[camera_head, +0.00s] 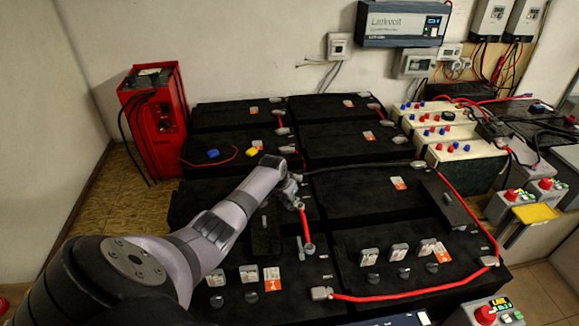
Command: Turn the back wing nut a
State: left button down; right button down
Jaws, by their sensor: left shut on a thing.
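My left arm comes in from the lower left, and its left gripper (293,194) points down at the back end of a short red cable (306,225) between the black batteries. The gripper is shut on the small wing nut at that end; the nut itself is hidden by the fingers. The front end of the cable sits at a grey terminal (309,248) on the front left battery (300,275). My right gripper is not in view.
Black batteries fill the middle, with a front right battery (440,245) bearing several grey and black pieces. A long red cable (400,295) runs along its front and right edges. A red charger (155,125) stands at the back left. Cream batteries (465,150) stand at the right.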

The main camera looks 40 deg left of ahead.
pick_arm(q)
jog(key=n+p, duration=0.1)
jog(key=n+y, duration=0.1)
jog(key=shift+d+r+n+p, duration=0.15)
jog(key=shift+r+n+p, duration=0.05)
jog(key=shift+n+p, duration=0.2)
jog(key=shift+w+f+n+g+y, duration=0.1)
jog(key=shift+n+g+y, duration=0.2)
jog(key=shift+n, duration=0.6)
jog(key=shift+d+n+g+y+p, duration=0.1)
jog(key=shift+n+g+y+p, duration=0.25)
jog(key=shift+n, duration=0.75)
jog(key=shift+w+n+y, duration=0.1)
jog(key=shift+n+y, duration=0.25)
jog(key=shift+n, duration=0.45)
jog(key=c, duration=1.7)
grip_release()
jog(key=shift+f, duration=0.1)
